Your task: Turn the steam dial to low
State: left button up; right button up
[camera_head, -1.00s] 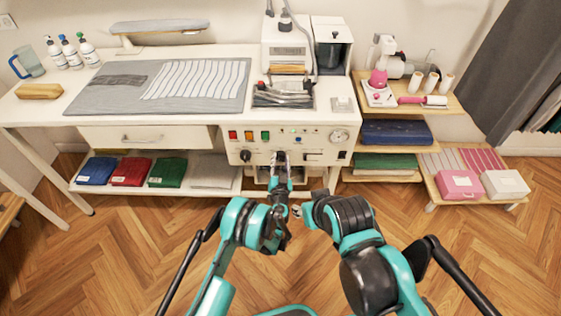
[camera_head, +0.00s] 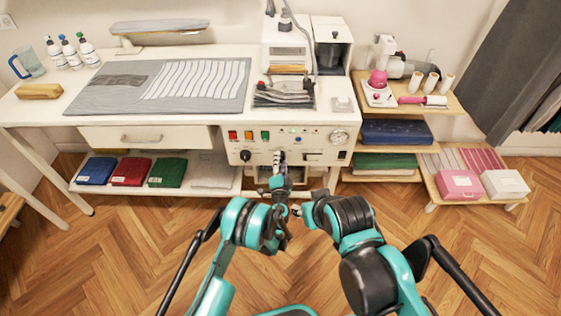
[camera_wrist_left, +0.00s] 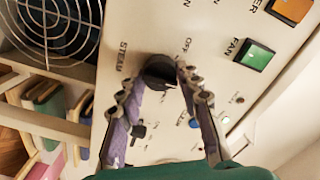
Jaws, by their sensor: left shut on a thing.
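The steam dial (camera_wrist_left: 160,72) is a round black knob on the white control panel, with the words STEAM and OFF printed near it in the left wrist view. My left gripper (camera_head: 279,155) reaches the middle of the panel in the head view and covers the dial there. In the left wrist view its two fingers (camera_wrist_left: 158,84) are shut on the dial, one on each side. The dial's pointer and its low mark cannot be made out. My right arm is folded in front of the bench, its gripper end (camera_head: 297,210) small and unclear.
The panel carries red, orange and green switches (camera_head: 249,135), another black knob (camera_head: 245,155) to the left and a round gauge (camera_head: 339,136). The green FAN switch (camera_wrist_left: 252,55) is close to my left fingers. Shelves with folded cloths (camera_head: 131,172) flank it.

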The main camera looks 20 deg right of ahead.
aim_at(280, 136)
pick_arm(q)
jog(key=shift+w, duration=0.1)
dwell(0.5)
jog(key=o, duration=1.2)
jog(key=shift+c, duration=0.2)
jog(key=shift+r, duration=0.15)
notch_tip(280, 136, up, 8)
jog(key=shift+a+r, duration=0.15)
jog(key=shift+r, duration=0.75)
